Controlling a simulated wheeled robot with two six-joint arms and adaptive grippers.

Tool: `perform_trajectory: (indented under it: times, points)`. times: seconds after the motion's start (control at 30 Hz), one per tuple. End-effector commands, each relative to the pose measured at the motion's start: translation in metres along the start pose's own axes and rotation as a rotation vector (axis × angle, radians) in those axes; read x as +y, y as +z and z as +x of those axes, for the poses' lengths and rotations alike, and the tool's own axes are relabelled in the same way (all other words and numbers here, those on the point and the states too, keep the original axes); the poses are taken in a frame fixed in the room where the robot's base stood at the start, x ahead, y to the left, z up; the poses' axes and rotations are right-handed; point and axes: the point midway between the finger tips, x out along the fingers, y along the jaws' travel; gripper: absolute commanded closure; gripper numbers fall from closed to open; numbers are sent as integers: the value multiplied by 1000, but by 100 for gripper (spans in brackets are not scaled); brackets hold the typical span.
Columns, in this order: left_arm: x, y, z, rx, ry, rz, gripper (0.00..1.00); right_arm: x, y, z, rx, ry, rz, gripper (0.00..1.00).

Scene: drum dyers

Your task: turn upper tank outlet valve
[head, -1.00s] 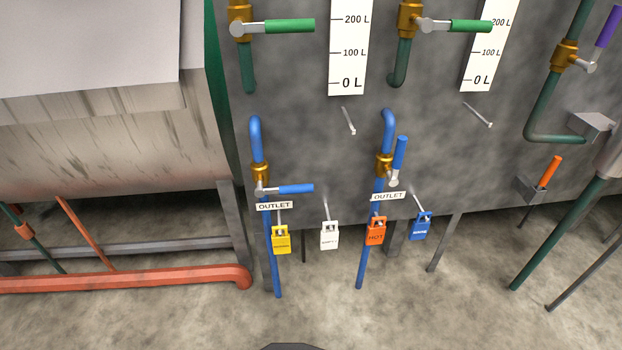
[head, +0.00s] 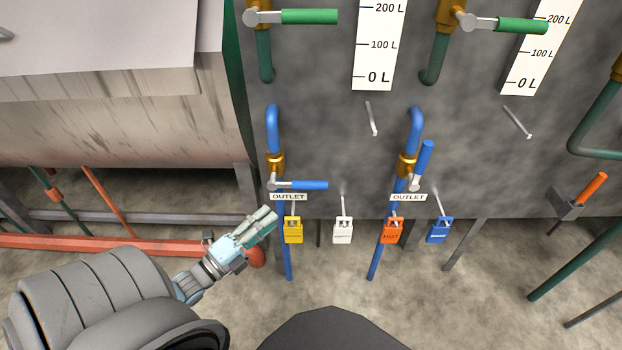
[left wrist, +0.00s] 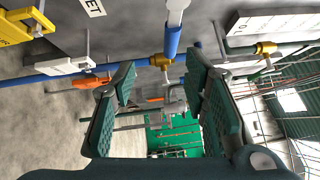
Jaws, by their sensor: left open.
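Two blue outlet pipes run down the grey tank front in the head view. The left outlet valve (head: 276,165) has a blue lever (head: 310,185) lying level to the right. The right outlet valve (head: 408,165) has a blue lever (head: 424,158) pointing steeply up. My left gripper (head: 267,222) is open and empty, just below and left of the left valve's lever, near its pipe. In the left wrist view its two dark fingers (left wrist: 160,70) are spread apart, with a blue lever (left wrist: 172,40) above and between them. My right gripper is not seen.
Green levers (head: 310,17) sit higher. A red pipe (head: 100,244) runs low at left.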

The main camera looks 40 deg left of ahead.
Motion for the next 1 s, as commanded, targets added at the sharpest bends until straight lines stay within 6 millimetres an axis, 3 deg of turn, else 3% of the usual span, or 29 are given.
perform_trajectory:
  times: [0.07, 0.17, 0.3, 0.6, 0.77, 1.0]
  points:
    - [-15, -2, 8, 18, -46, 43, 60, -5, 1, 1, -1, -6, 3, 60]
    - [-15, -3, 24, 18, -52, 47, 60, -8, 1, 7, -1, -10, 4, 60]
    - [-15, -4, 62, 18, -54, 47, 60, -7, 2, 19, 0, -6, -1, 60]
    - [-16, -6, 131, 19, -48, 44, 60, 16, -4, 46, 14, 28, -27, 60]
    - [-18, -5, 146, 17, -45, 43, 60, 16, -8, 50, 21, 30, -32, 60]
    - [-20, -5, 147, 17, -43, 44, 60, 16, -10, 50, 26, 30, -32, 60]
